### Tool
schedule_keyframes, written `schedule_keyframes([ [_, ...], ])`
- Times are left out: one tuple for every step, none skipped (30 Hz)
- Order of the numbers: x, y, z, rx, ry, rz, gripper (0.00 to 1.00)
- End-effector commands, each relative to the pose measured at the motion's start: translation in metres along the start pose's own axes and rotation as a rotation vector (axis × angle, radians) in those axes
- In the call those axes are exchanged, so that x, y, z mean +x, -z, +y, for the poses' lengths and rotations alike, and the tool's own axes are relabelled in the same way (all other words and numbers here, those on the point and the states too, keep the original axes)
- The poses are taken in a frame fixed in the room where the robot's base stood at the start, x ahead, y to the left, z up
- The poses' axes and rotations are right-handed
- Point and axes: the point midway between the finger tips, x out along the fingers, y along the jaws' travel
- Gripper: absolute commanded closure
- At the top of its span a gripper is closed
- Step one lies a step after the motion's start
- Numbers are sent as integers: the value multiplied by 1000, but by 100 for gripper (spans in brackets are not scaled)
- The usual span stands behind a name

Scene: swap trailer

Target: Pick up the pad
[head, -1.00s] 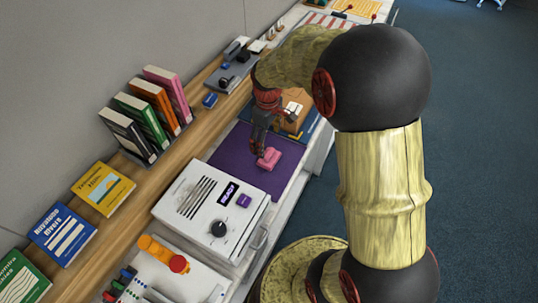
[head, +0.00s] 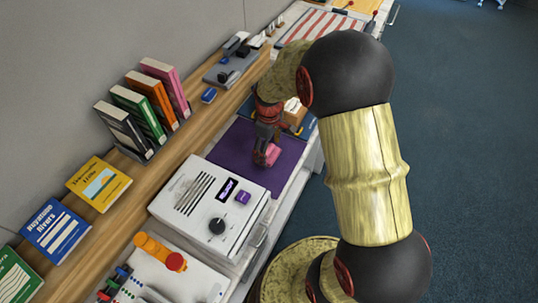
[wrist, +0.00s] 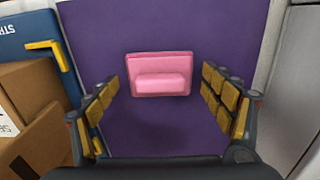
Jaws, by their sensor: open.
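The pad is a small pink block with a raised bar (wrist: 161,75), lying on a purple mat (wrist: 208,22). In the head view the pad (head: 273,153) sits at the fingers of my gripper (head: 263,152), which partly hide it. In the wrist view my gripper (wrist: 170,108) is open, with its yellow-padded fingers on the left and right. The pad lies between and slightly beyond the fingertips, and neither finger appears to touch it.
A cardboard box (wrist: 30,95) and a blue mat with yellow corner marks (wrist: 30,38) lie left of the fingers in the wrist view. A white device with a dial (head: 210,212) stands nearer in the head view. Books (head: 140,112) line the wooden ledge.

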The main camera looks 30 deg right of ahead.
Motion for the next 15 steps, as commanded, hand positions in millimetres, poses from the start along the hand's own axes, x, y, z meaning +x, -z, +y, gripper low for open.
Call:
schedule_keyframes([
  [-1, 0, 0, 0, -1, 1, 18],
  [-1, 0, 0, 0, -1, 1, 18],
  [-1, 0, 0, 0, 0, 1, 19],
  [-1, 0, 0, 0, -1, 1, 21],
  [-1, 0, 0, 0, 0, 0, 23],
  [-1, 0, 0, 0, 0, 0, 25],
  [-1, 0, 0, 0, 0, 1, 27],
  [-1, 0, 0, 0, 0, 0, 28],
  [-1, 0, 0, 0, 0, 1, 31],
  [-1, 0, 0, 0, 0, 0, 32],
  [-1, 0, 0, 0, 0, 0, 34],
  [-1, 0, 0, 0, 0, 0, 36],
  [-1, 0, 0, 0, 0, 0, 38],
  [-1, 0, 0, 0, 0, 0, 40],
  [-1, 0, 0, 0, 0, 0, 42],
])
